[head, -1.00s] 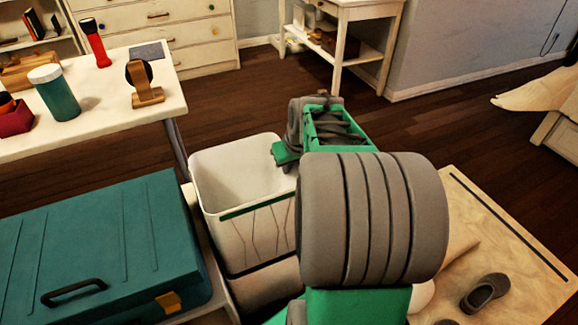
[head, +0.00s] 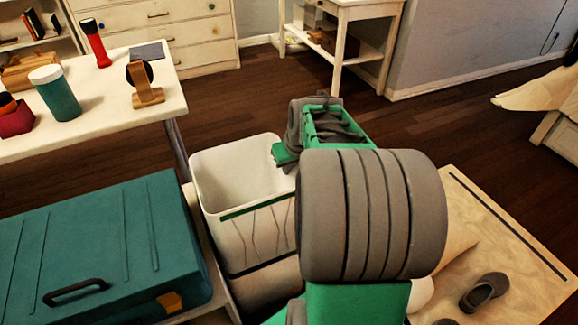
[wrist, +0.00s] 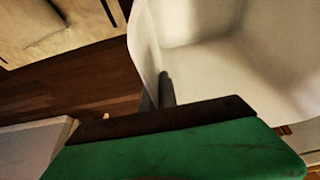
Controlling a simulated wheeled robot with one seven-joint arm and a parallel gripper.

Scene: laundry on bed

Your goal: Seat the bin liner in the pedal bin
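A white open-topped container (head: 215,180) with a green band and thin crease lines on its front stands left of my arm in the head view. It looks like the bin liner, and its inside looks empty. A rounded grey-brown body (head: 265,290) shows below it; I cannot tell whether this is the pedal bin, or how the two join. My gripper (head: 284,156) is at the container's right rim, partly hidden by my arm. In the wrist view, a green gripper part with a dark edge lies across the white wall (wrist: 225,70). Finger opening and any grip are hidden.
A teal case (head: 100,245) lies close on the left. A white table (head: 105,115) with a teal jar (head: 60,100) and a wooden stand (head: 147,90) is behind it. A wooden board (head: 480,230) with a dark shoe (head: 484,291) is on the right.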

